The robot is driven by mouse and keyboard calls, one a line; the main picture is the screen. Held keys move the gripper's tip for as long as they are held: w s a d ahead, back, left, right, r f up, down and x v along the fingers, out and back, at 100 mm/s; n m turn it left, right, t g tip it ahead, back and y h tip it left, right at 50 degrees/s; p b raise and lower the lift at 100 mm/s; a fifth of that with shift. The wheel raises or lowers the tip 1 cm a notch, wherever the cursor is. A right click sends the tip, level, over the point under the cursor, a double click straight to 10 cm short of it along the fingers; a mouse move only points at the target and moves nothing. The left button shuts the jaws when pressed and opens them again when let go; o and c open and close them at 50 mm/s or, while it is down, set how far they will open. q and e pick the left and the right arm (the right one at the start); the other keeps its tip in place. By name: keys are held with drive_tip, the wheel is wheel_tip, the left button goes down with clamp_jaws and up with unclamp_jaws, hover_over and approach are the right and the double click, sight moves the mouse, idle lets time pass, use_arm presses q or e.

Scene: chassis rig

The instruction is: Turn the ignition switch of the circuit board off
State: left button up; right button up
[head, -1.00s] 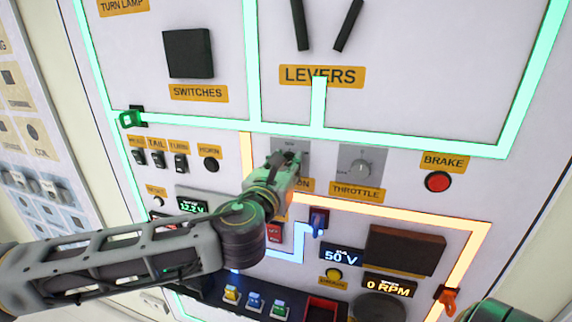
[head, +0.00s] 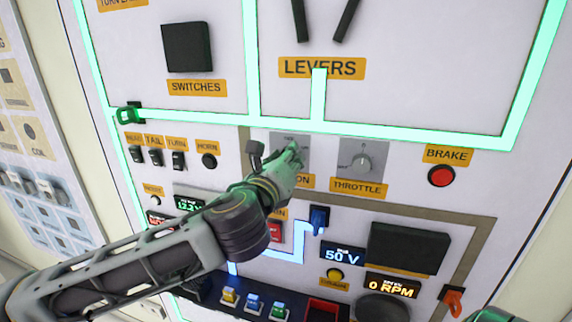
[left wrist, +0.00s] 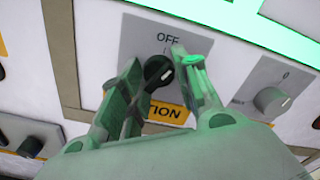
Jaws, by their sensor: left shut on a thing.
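The ignition switch is a small black knob (left wrist: 158,70) with a white mark, on a grey plate (left wrist: 140,45) in the left wrist view. The word OFF is printed above it, and a label ending in "TION" is below. My left gripper (left wrist: 160,74) has one finger on each side of the knob and is shut on it. In the head view the left gripper (head: 291,157) covers the knob, and only part of its grey plate (head: 281,139) shows. A green piece of my right arm shows at the bottom right corner; its fingers are hidden.
The throttle knob (head: 360,163) and the red brake button (head: 441,176) are to the right of the ignition. Toggle switches (head: 156,157) and the horn button (head: 209,161) are to its left. A blue switch (head: 319,218) is just below right. Levers (head: 344,20) stand above.

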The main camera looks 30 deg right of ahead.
use_arm(q)
drive_tip(key=n+b, duration=0.1)
drive_tip(key=n, duration=0.4)
drive_tip(key=shift+n, duration=0.3)
idle(0.4)
drive_tip(key=o, duration=1)
drive_tip(key=shift+s+a, duration=0.1)
drive_tip(key=shift+v, duration=5.85)
